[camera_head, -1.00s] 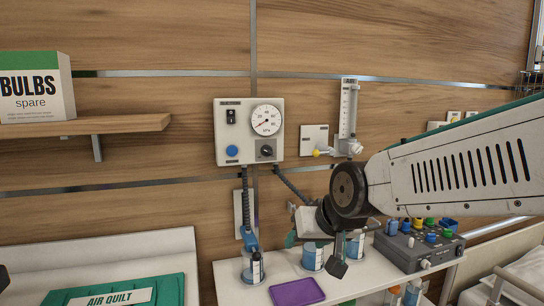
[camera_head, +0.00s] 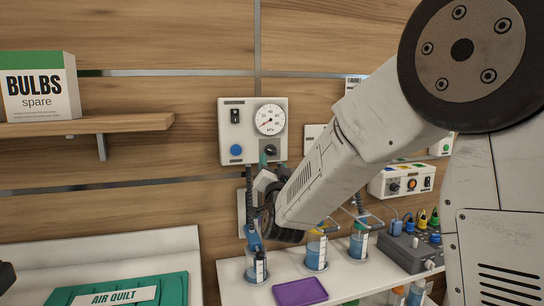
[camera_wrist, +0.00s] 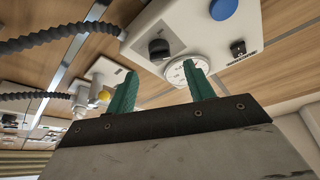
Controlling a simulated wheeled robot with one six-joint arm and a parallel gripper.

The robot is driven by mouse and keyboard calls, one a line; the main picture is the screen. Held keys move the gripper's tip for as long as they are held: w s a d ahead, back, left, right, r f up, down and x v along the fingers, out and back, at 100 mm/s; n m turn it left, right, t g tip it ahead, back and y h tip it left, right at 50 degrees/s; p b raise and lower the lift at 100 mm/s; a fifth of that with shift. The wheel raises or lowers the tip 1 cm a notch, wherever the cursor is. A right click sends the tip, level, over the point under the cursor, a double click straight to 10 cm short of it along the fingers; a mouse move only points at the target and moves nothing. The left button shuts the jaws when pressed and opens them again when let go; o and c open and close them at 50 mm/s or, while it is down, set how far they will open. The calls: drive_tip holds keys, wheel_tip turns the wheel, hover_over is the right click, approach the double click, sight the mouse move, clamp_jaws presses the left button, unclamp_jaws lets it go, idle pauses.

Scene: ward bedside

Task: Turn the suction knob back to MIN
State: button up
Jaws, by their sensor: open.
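The white suction unit (camera_head: 228,143) is on the wood wall, with a round gauge (camera_head: 270,119), a blue button and a black switch. Its dark suction knob (camera_head: 270,150) is at the lower right of the panel; the pointer setting is too small to read. My gripper (camera_head: 269,160) is just below the knob in the head view, partly hidden by my arm. In the wrist view its two green fingers (camera_wrist: 160,69) are spread and empty. The knob (camera_wrist: 159,48) shows beyond the fingertips, between them in the picture, apparently untouched. The right finger partly covers the gauge.
Ribbed hoses (camera_wrist: 62,38) run from the unit. A shelf below holds clear canisters (camera_head: 255,267), a purple tray (camera_head: 300,291) and a grey device (camera_head: 412,252). A spare-bulbs box (camera_head: 40,87) stands on the left wall shelf (camera_head: 90,125).

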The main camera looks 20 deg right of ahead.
sight(272, 153)
drive_tip(key=x, duration=0.5)
drive_tip(key=shift+w+d+r, duration=0.1)
drive_tip(key=shift+w, duration=0.25)
drive_tip(key=c, duration=1)
